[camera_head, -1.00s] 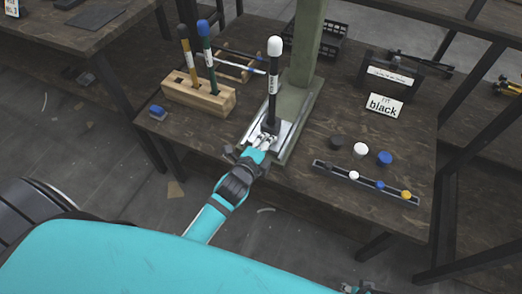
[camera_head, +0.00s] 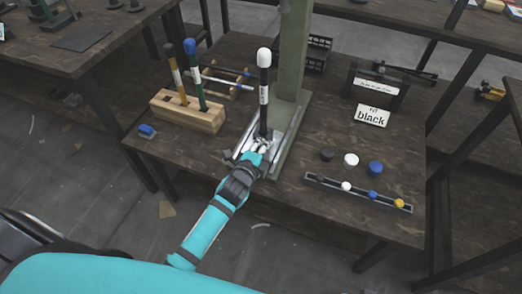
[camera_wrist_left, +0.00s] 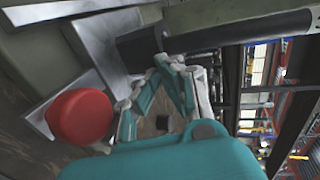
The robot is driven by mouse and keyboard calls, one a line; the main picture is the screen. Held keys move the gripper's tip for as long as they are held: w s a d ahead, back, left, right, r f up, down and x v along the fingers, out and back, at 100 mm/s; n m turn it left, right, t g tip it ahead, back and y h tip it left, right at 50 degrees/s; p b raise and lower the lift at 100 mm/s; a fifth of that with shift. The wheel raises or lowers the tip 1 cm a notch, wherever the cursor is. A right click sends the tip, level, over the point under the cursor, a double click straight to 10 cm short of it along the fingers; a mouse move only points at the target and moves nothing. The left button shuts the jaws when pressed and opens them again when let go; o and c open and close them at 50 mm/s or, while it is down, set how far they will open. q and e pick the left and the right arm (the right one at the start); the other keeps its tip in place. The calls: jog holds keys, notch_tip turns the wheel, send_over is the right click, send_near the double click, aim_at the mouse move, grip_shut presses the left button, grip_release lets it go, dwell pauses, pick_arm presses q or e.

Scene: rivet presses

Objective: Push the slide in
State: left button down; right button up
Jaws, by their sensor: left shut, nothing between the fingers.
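The press has a green-grey column (camera_head: 291,60) and a silver slide (camera_head: 241,146) low at its foot. A black rod with a white cap (camera_head: 264,85) stands upright at the slide. My left gripper (camera_head: 263,143) is shut and empty at the front of the slide, close to the rod's foot. In the left wrist view its shut fingers (camera_wrist_left: 172,64) point at the dark rod base (camera_wrist_left: 140,46), beside bare metal plate (camera_wrist_left: 97,50). A red knob (camera_wrist_left: 82,115) is left of the fingers. I cannot tell whether the fingertips touch the slide. My right gripper is not in view.
A wooden block (camera_head: 188,112) with two tools stands left of the press, a small blue piece (camera_head: 147,131) near the edge. At right are a "black" card (camera_head: 371,116), loose caps (camera_head: 351,160) and a rail of coloured knobs (camera_head: 357,192).

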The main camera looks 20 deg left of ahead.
aim_at(269, 134)
pick_arm(q)
jog(key=w, duration=0.4)
jog(key=shift+w+d, duration=0.1)
jog(key=shift+w, duration=0.3)
jog(key=w+b, duration=0.2)
jog(key=w, duration=0.6)
jog(key=shift+w+d+f, duration=0.1)
jog(key=shift+w+d, duration=0.05)
jog(key=shift+w, duration=0.05)
jog(key=shift+w+b, duration=0.3)
jog(key=shift+w, duration=0.25)
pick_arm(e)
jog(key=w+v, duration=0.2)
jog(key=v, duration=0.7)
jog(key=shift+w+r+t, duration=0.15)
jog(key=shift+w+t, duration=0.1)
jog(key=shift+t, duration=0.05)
